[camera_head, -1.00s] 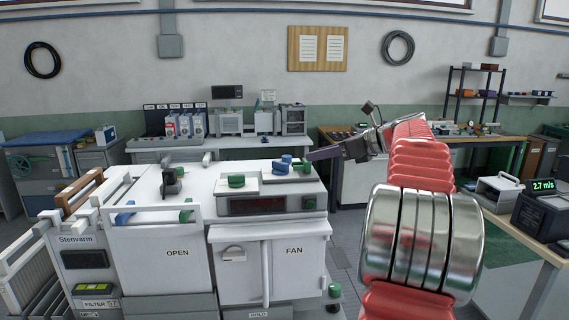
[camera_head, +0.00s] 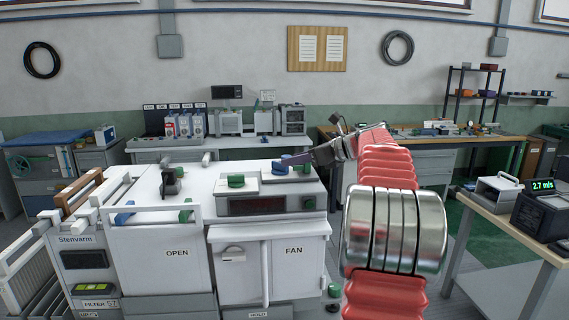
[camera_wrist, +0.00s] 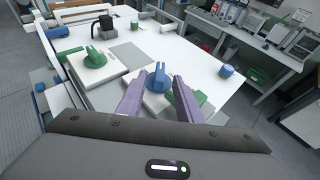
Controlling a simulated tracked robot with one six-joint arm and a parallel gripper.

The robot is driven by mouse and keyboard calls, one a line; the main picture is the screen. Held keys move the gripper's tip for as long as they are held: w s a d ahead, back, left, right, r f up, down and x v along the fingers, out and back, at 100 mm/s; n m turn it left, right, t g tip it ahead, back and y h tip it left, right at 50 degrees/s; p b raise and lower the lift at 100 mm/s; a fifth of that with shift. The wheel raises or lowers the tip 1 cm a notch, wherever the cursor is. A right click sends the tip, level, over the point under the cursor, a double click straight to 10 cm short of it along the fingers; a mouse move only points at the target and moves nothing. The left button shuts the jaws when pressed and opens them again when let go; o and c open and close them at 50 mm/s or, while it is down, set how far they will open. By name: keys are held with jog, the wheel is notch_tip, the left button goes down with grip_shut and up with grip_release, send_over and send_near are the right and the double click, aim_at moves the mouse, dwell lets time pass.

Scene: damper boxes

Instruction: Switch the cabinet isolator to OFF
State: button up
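A white cabinet (camera_head: 160,255) stands at the left, marked OPEN and FAN, with several rotary handles on top. My gripper (camera_wrist: 158,84) has two purple fingers spread apart. A blue handle (camera_wrist: 157,75) on a white plate lies between or just beyond the fingertips; contact cannot be told. A green handle (camera_wrist: 95,58) is on a plate to the left, and a black handle (camera_wrist: 105,28) is farther back. Another green part (camera_wrist: 199,97) is partly hidden by the right finger. No label names the isolator legibly.
A dark display panel (camera_head: 257,206) is on the cabinet front. A blue-topped knob (camera_wrist: 226,71) stands at the right of the cabinet top. A side table (camera_head: 510,225) with an airspeed readout is at the right. Benches line the back wall.

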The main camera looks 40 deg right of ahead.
aim_at(280, 167)
jog(key=x, duration=0.4)
jog(key=shift+w+f, duration=0.15)
jog(key=shift+w, duration=0.25)
jog(key=shift+c, duration=0.5)
grip_shut()
